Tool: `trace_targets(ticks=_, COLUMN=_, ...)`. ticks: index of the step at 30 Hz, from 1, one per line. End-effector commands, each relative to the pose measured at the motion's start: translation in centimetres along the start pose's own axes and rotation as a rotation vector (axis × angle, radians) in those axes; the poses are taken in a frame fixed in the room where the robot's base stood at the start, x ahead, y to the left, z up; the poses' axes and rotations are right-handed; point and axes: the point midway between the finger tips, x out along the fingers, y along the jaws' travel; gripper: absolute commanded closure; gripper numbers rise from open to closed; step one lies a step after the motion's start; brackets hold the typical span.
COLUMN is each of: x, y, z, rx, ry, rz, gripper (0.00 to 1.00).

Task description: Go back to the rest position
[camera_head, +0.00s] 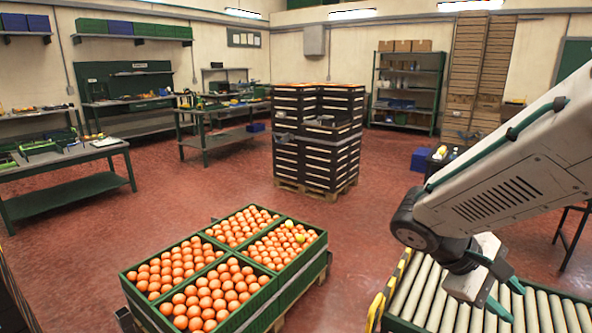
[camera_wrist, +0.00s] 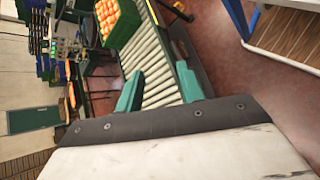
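My gripper (camera_head: 515,303) hangs at the lower right in the head view, above the roller conveyor (camera_head: 420,297). In the wrist view, the two green fingers of my gripper (camera_wrist: 160,88) stand apart with nothing between them. The conveyor rollers (camera_wrist: 150,55) show beyond and between the fingers. My gripper is clear of the oranges, which fill green crates (camera_head: 284,293) left of the conveyor. A couple of paler, yellowish fruits (camera_head: 299,238) lie in the back right crate. Some oranges also show at the top of the wrist view (camera_wrist: 107,15).
A tall stack of dark crates (camera_head: 315,140) stands on a pallet in the middle. Workbenches (camera_head: 75,155) line the left side, and shelves (camera_head: 408,85) stand at the back. A blue bin (camera_head: 420,160) sits on the floor. The red floor (camera_head: 180,195) is open between them.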

Motion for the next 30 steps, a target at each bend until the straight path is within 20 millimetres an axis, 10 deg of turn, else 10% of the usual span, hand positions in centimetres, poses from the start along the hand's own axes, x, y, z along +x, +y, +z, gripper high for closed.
trace_targets(ticks=12, x=-4.0, y=-6.2, z=8.6, rx=0.376, ry=0.363, rz=-0.557, gripper=0.62)
trace_targets(ticks=30, x=-7.0, y=-8.6, z=10.4, rx=0.501, ry=0.559, rz=-0.756, gripper=0.62)
